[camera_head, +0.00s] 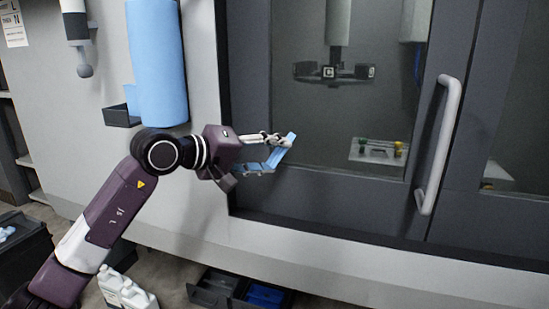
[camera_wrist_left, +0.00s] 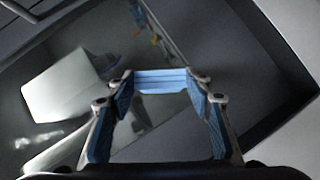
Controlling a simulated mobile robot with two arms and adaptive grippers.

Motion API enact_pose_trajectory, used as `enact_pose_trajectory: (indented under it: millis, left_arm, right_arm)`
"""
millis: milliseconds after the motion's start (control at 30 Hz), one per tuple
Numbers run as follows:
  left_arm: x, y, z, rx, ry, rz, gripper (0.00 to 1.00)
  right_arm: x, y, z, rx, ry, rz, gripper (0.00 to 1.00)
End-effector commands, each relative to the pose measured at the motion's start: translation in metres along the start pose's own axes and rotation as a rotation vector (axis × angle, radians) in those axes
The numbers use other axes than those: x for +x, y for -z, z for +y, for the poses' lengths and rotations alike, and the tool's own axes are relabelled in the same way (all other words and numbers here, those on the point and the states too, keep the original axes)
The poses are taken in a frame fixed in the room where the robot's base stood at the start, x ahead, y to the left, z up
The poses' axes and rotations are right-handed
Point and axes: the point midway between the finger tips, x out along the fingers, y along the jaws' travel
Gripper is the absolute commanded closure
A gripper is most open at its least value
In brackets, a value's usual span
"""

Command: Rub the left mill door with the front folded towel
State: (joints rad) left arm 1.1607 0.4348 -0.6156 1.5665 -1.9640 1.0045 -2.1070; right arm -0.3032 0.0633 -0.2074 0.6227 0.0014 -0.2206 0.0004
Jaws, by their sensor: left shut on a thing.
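The left mill door (camera_head: 330,203) has a dark frame around a large window and a long pale vertical handle (camera_head: 440,145) on its right side. My left gripper (camera_head: 284,152) is at the lower left of the window. It is shut on a folded blue towel, and in the left wrist view the towel (camera_wrist_left: 160,81) spans between the fingertips. The towel is close to the door's glass; I cannot tell whether it touches. The door also fills much of the left wrist view (camera_wrist_left: 235,70). My right gripper is out of view.
A blue roll (camera_head: 157,60) hangs on the machine's front to the left, above a small dark tray (camera_head: 122,116). White jugs (camera_head: 125,290) and dark bins (camera_head: 235,292) stand on the floor below. Behind the glass are a dark fixture (camera_head: 333,72) and a pale plate with small coloured parts (camera_head: 377,152).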

Motion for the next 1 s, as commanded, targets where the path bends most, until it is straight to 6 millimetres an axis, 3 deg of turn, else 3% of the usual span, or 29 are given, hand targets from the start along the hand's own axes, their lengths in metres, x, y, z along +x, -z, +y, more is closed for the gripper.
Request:
enact_pose_trajectory:
  millis: [200, 500, 1000]
  left_arm:
    - [-0.013, -0.010, -0.002, 0.001, 0.001, 0.000, 0.73]
    - [-0.014, -0.011, 0.000, 0.000, 0.000, -0.001, 0.73]
    - [-0.039, -0.028, -0.001, -0.001, 0.000, -0.001, 0.73]
  right_arm:
    - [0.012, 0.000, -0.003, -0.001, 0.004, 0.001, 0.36]
    - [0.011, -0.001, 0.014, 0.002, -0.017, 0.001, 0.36]
    - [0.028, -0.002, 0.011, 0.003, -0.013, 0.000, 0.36]
